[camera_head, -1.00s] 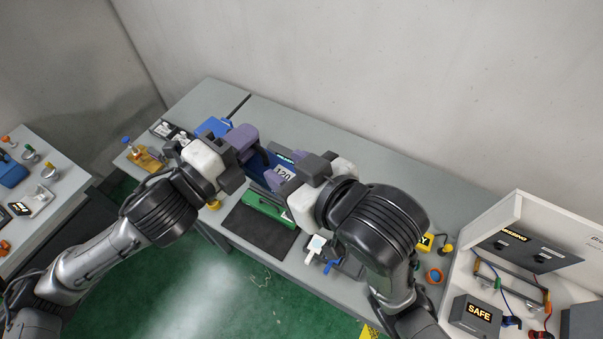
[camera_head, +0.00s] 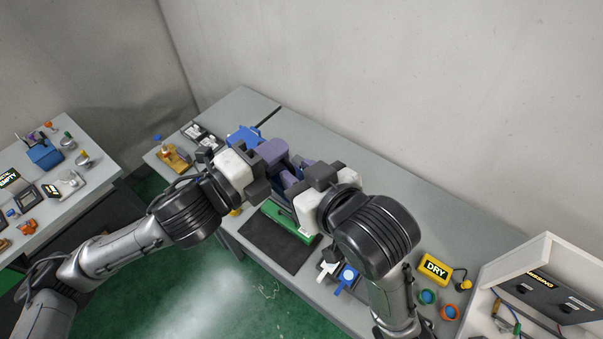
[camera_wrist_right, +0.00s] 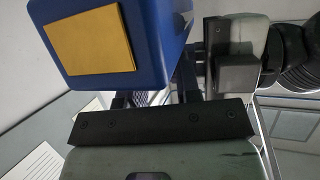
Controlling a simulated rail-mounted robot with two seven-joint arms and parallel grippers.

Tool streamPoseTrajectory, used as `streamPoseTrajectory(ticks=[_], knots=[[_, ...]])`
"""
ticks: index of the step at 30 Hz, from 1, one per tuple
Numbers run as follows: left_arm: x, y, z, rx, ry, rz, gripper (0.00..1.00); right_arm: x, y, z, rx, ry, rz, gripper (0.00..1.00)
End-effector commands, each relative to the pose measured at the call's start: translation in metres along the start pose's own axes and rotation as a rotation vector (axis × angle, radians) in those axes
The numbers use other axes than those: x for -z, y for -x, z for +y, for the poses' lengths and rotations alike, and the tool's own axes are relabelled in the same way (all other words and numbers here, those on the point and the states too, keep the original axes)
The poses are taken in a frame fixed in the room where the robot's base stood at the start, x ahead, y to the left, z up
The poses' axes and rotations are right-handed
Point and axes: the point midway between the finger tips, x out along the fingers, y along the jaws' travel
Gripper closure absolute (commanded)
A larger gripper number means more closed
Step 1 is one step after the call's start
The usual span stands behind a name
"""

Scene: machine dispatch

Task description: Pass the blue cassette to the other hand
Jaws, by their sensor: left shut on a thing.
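The blue cassette (camera_wrist_right: 165,25) shows in the right wrist view as a blue body with a yellow patch on its end. In the head view it is almost wholly hidden between my two grippers. My left gripper (camera_head: 276,160) is shut on the cassette above the table. It also shows in the right wrist view, at the right beside the cassette. My right gripper (camera_head: 297,180) is close by on the right, facing the left one, with its purple finger near the cassette. Whether it touches or grips the cassette is hidden.
The grey table (camera_head: 390,200) runs below, with a green-edged holder (camera_head: 288,222) and a dark mat (camera_head: 262,243) under the grippers. A blue object (camera_head: 243,137) lies behind left. A yellow DRY box (camera_head: 435,268) and a white cabinet (camera_head: 545,255) stand to the right.

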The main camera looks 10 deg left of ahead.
Motion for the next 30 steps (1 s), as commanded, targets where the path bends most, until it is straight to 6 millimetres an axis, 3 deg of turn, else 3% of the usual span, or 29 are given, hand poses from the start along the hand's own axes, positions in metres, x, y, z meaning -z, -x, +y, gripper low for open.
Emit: streamPoseTrajectory(ticks=[1,7,14,15,24,30], knots=[[0.0014,0.0010,-0.0097,0.025,-0.002,0.006,1.00,-0.0063,-0.0031,0.0005,0.000,-0.003,-0.023,0.82],[0.0011,0.0011,-0.0103,0.026,-0.003,0.005,1.00,-0.0072,-0.0034,0.0012,-0.002,-0.004,-0.026,1.00],[0.0008,0.0013,-0.0103,0.026,-0.004,0.005,1.00,-0.0078,-0.0033,0.0031,-0.007,-0.005,-0.027,1.00],[0.0007,0.0013,-0.0104,0.026,-0.004,0.004,0.87,-0.0069,-0.0028,0.0034,-0.008,-0.006,-0.024,1.00],[-0.0003,0.0010,-0.0080,0.019,-0.005,0.001,0.59,-0.0052,-0.0021,0.0027,-0.006,-0.004,-0.018,1.00],[-0.0007,0.0006,-0.0056,0.013,-0.004,0.000,0.59,-0.0033,-0.0012,0.0015,-0.004,-0.003,-0.012,1.00]])
